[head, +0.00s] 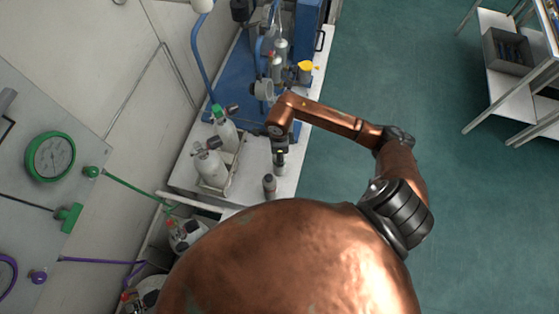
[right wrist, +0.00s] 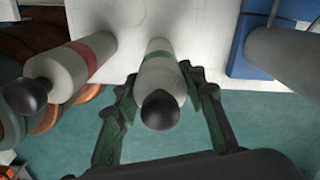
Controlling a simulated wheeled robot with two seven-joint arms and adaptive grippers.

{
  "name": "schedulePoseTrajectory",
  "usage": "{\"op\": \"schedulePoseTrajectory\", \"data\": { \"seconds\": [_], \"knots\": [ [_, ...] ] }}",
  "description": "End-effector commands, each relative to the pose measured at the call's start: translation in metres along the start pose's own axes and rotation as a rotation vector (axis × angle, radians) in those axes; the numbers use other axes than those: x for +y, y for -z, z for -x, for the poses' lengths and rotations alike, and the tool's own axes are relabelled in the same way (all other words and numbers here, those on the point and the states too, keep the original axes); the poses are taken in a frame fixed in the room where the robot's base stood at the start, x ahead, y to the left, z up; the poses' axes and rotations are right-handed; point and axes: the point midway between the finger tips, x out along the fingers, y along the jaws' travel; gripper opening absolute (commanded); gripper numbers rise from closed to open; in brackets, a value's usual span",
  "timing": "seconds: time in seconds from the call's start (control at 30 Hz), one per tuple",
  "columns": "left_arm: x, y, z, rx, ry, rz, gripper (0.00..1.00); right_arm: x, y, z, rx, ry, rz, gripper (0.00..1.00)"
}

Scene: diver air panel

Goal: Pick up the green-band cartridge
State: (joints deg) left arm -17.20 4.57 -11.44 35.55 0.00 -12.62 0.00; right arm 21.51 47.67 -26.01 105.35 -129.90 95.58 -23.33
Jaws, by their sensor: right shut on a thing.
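The green-band cartridge (right wrist: 160,65) is a pale cylinder with a green band and a dark round knob, in the middle of the right wrist view. My right gripper (right wrist: 159,80) has a finger on each side of it and is shut on it. In the head view the cartridge (head: 280,168) shows just below my right gripper (head: 280,152), over the white bench. I cannot tell whether its base touches the bench. A red-band cartridge (right wrist: 78,62) stands to its left in the wrist view, apart from it. My left gripper is not in view.
The white bench (head: 286,188) has its edge close beside the cartridges. Two bottles, one with a green top (head: 224,130) and one grey (head: 210,165), stand in a rack on the left. A blue-based apparatus (head: 235,85) fills the back. Green floor lies to the right.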

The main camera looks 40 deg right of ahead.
Motion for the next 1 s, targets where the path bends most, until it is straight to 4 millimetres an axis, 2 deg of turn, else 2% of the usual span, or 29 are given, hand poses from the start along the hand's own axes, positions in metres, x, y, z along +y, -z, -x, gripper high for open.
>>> {"op": "schedulePoseTrajectory", "data": {
  "seconds": [0.37,0.83,1.0],
  "knots": [
    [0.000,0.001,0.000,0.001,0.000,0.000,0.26,0.000,0.000,0.000,0.001,0.000,0.000,0.00],
    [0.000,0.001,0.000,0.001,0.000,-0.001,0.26,-0.001,0.000,0.001,0.000,0.002,0.000,0.00],
    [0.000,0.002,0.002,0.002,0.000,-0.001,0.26,-0.001,0.000,0.012,-0.001,0.003,0.001,0.00]
  ]
}}
